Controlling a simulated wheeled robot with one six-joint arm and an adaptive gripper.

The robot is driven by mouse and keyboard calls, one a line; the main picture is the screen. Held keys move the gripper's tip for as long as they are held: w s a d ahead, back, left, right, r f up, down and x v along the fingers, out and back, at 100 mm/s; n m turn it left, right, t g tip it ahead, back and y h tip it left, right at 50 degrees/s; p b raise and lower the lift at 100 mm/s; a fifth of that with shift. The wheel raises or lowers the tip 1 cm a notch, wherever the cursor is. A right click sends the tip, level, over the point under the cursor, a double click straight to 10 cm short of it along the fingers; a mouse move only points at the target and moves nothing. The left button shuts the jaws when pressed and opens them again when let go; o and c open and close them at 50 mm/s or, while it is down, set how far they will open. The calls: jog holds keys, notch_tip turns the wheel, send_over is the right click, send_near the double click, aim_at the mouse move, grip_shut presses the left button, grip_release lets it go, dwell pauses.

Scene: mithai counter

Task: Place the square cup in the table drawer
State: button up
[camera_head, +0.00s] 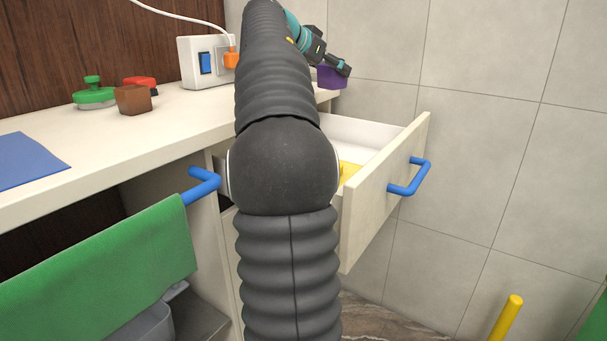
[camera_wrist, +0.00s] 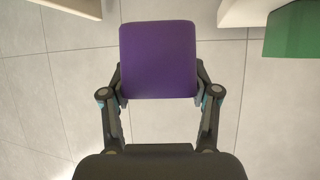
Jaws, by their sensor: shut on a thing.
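A purple square cup (camera_head: 330,77) is held by my gripper (camera_head: 343,69) above the far right end of the counter, beyond the open drawer. In the wrist view the purple cup (camera_wrist: 158,60) sits between both fingers of my gripper (camera_wrist: 160,82), which are shut on its sides. The table drawer (camera_head: 372,208) is pulled out, with a cream front and a blue handle (camera_head: 409,178). Its white inside shows partly, with something yellow (camera_head: 349,171) in it. My arm hides the drawer's left part.
On the counter (camera_head: 95,150) stand a brown square-topped cup (camera_head: 133,98), a green lidded item (camera_head: 94,93), a red item (camera_head: 140,82), a blue mat (camera_head: 27,160) and a socket box (camera_head: 203,63). A green cloth (camera_head: 100,270) hangs at the left. A tiled wall (camera_head: 480,150) bounds the right.

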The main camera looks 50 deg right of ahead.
jog(key=s+d+f+m+g+b, duration=0.2)
jog(key=s+d+f, duration=0.4)
jog(key=b, duration=0.2)
send_over(358, 159)
jog(key=shift+f, duration=5.05)
jog(key=shift+f+b, duration=0.35)
jog(key=shift+b, duration=0.2)
jog(key=shift+f+b, duration=0.3)
jog(key=shift+b, duration=0.05)
jog(key=o, duration=1)
